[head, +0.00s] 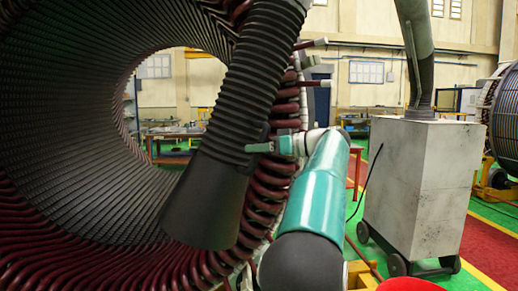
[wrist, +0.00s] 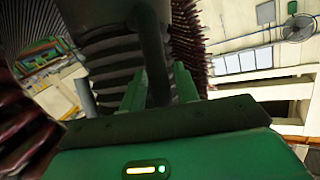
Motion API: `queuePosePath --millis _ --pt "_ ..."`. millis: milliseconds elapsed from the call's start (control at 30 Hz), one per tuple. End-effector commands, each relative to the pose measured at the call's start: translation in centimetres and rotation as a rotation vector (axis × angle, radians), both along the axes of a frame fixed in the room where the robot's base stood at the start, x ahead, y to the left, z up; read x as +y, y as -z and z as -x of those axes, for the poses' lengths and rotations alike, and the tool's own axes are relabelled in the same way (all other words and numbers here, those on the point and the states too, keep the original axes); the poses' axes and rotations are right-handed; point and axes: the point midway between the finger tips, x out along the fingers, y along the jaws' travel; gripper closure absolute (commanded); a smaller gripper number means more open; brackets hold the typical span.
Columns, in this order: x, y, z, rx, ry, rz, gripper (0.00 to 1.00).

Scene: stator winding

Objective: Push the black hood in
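The black hood (head: 208,205) is a dark cone at the lower end of a ribbed black hose (head: 258,85). It hangs tilted in front of the stator's round opening, overlapping its lower right rim in the head view. My gripper (head: 258,147) is at the right side of the hood's upper end, its fingers pointing left. In the wrist view, the two green fingers (wrist: 158,88) close on either side of a dark handle bar (wrist: 152,45), with little or no gap. The ribbed hose (wrist: 105,55) shows behind.
The large stator (head: 75,130) with dark red coil ends fills the left. A grey wheeled cabinet (head: 420,185) with an upright duct stands at the right. A red table (head: 355,165) is behind my arm.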

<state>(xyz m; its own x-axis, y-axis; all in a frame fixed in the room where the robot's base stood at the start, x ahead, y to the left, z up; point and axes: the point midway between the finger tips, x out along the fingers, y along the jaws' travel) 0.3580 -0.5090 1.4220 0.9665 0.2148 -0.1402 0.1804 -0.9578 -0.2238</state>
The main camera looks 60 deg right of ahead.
Motion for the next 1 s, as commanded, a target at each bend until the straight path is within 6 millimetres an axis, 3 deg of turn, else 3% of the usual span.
queuePosePath --millis 333,467,1000 --pt "-0.2 0.1 0.1 0.002 -0.001 -0.004 0.59" --pt "-0.5 0.0 0.9 0.002 0.0 -0.004 0.59" --pt "-2.8 -1.5 11.4 0.001 0.003 -0.003 0.59"
